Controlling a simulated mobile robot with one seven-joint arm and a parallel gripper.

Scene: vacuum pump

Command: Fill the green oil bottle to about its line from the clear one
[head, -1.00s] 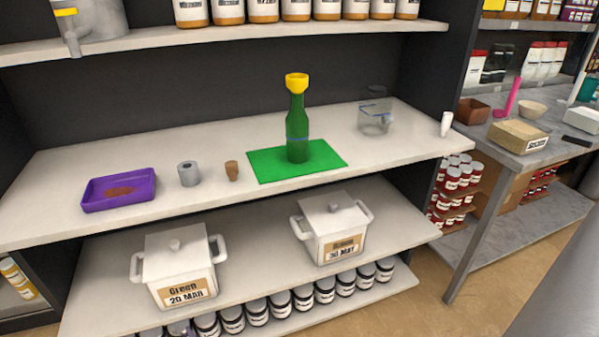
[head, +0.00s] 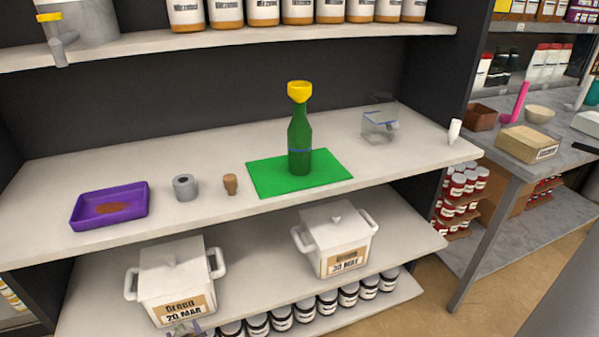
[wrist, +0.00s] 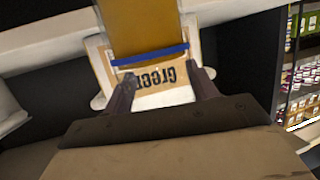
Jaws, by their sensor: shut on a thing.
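The green bottle (head: 300,148) stands upright on a green mat (head: 262,180) on the middle shelf. A yellow funnel (head: 299,91) sits in its mouth, and a blue line crosses its body. In the wrist view my gripper (wrist: 163,83) is shut on the clear bottle (wrist: 145,32), which looks amber with a blue band; its far end is cut off by the frame. Its neck and any opening are hidden. A white pot with a "Green" label lies behind it in that view. In the head view only a small part that may be my gripper shows at the bottom edge.
A purple tray (head: 110,207), a grey roll (head: 185,187) and a cork (head: 230,184) stand left of the mat. A clear container (head: 380,126) with a blue line and a small white item (head: 454,131) stand right. White lidded pots (head: 338,240) sit below; jars line the shelf above.

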